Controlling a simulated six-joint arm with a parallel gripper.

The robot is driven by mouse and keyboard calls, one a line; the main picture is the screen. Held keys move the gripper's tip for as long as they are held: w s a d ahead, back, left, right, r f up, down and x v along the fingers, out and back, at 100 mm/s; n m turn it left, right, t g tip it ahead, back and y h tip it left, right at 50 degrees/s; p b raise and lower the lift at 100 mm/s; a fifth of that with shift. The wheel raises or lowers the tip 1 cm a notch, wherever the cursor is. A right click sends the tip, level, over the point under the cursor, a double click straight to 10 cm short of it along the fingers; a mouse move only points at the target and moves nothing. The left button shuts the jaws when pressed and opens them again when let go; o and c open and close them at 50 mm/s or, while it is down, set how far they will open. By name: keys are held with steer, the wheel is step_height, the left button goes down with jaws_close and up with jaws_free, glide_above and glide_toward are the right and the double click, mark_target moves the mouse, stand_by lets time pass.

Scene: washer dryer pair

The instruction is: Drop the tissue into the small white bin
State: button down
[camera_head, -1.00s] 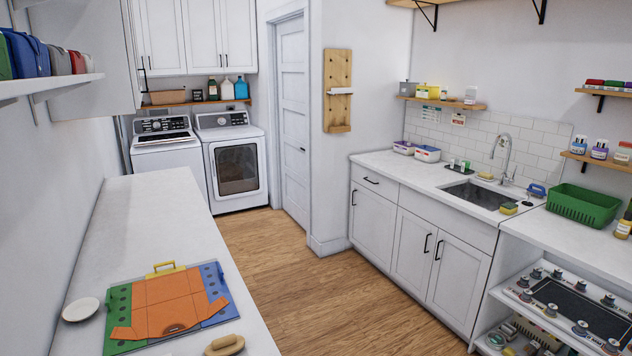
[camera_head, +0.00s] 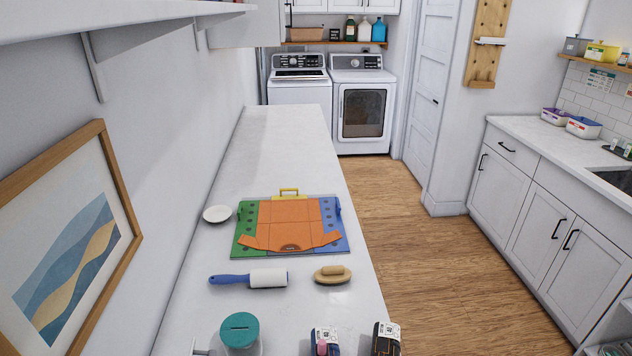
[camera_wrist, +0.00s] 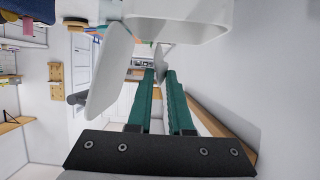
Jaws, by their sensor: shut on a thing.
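In the wrist view, my gripper (camera_wrist: 161,74) has its two green fingers closed in on a pale grey-white thin piece (camera_wrist: 159,61), which looks like the tissue. A larger pale flat piece (camera_wrist: 110,72) shows left of the fingers; I cannot tell whether it is part of the same tissue. A white rounded container (camera_wrist: 185,28), likely the small white bin, fills the top of the wrist view, close to the fingers. Its inside is not clearly visible. My gripper, the tissue and the bin do not show clearly in the head view.
The long white counter (camera_head: 290,135) holds an orange, green and blue folding board (camera_head: 290,222), a white dish (camera_head: 217,214), a lint roller (camera_head: 250,279), a wooden-handled brush (camera_head: 332,275) and a teal-lidded jar (camera_head: 239,330). A framed picture (camera_head: 65,245) is at left. The wooden floor (camera_head: 420,270) is clear.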

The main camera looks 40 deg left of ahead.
steer(key=c, duration=0.8)
jaws_free()
steer(key=shift+o, duration=0.2)
steer(key=v, duration=1.2)
